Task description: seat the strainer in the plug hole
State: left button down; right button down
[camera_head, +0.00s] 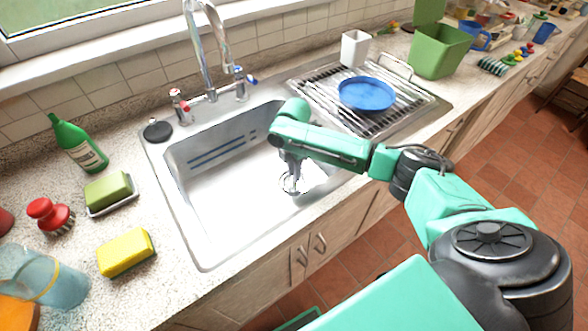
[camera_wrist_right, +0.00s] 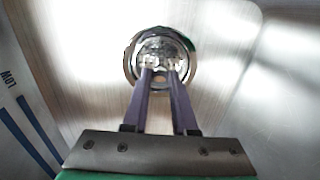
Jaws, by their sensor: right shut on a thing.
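My right gripper (camera_head: 290,168) reaches down into the steel sink (camera_head: 215,205). In the right wrist view its two purple fingers (camera_wrist_right: 159,74) are shut on the small knob at the middle of the shiny metal strainer (camera_wrist_right: 165,48). The strainer also shows in the head view (camera_head: 291,184), low in the basin and partly hidden by the gripper. A bright round rim surrounds it in the wrist view. The plug hole's opening is hidden under the strainer, and I cannot tell whether the strainer sits in it or just above it. My left gripper is out of view.
The tap (camera_head: 208,60) stands behind the basin. A black plug (camera_head: 157,131) lies on the sink's back left corner. A blue plate (camera_head: 367,94) is on the drainer rack at right. A green bottle (camera_head: 78,145) and yellow sponge (camera_head: 126,252) stand left. The basin's left part is clear.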

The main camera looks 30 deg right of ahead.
jog(key=c, duration=0.7)
grip_release()
jog(key=shift+f, duration=0.15)
jog(key=shift+f+b, duration=0.15)
jog(key=shift+b, duration=0.15)
jog(key=shift+f+b, duration=0.3)
jog(key=shift+b, duration=0.35)
notch_tip(320, 180, up, 15)
jog(key=shift+w+a+b, duration=0.15)
jog(key=shift+b, duration=0.2)
